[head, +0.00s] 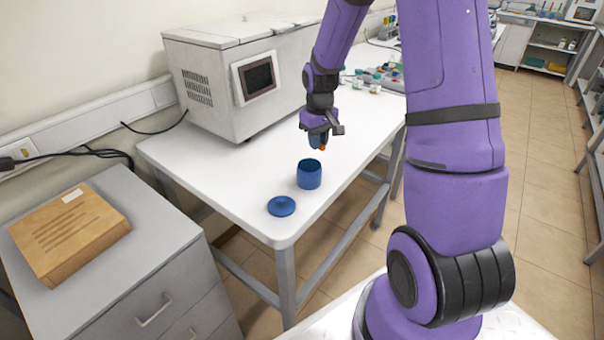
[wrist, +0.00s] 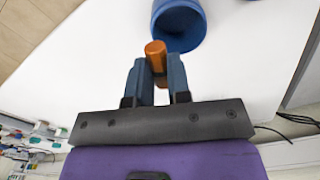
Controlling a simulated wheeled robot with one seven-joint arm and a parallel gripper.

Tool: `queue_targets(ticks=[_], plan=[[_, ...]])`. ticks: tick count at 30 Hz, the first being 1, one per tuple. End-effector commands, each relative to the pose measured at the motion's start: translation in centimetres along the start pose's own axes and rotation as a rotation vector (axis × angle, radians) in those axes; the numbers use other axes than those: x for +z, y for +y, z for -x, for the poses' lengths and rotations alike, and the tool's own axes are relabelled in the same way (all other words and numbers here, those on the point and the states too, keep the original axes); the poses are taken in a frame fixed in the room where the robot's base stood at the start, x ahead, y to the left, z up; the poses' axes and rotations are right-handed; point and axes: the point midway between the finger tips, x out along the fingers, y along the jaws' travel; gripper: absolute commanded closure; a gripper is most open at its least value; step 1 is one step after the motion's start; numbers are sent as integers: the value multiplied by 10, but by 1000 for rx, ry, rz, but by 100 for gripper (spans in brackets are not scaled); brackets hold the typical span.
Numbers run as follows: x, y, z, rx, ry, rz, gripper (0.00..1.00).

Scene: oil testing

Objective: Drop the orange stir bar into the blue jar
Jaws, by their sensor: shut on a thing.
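The blue jar (head: 309,175) stands open and upright on the white table. Its round blue lid (head: 282,206) lies on the table in front of it, towards the near corner. My gripper (head: 321,143) is above and slightly behind the jar, pointing down. It is shut on the orange stir bar (wrist: 156,52), whose orange end sticks out past the fingertips (wrist: 157,75). The stir bar also shows as a small orange spot in the head view (head: 322,148).
A large white machine (head: 240,75) with a dark screen stands at the back left of the white table (head: 215,160). Small bottles and racks (head: 375,80) stand farther back. A wooden box (head: 70,232) lies on a grey cabinet at left. The table around the jar is clear.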

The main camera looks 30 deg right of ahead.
Motion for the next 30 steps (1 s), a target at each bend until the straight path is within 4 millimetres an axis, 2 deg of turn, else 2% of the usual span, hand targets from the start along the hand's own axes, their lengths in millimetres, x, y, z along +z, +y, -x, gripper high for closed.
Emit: queue_targets(ticks=[5, 21, 30], plan=[[-2, -4, 0, 1, -2, -1, 100], [-2, -4, -51, 1, -2, -1, 100], [-2, -4, -56, 1, -1, -1, 100]])
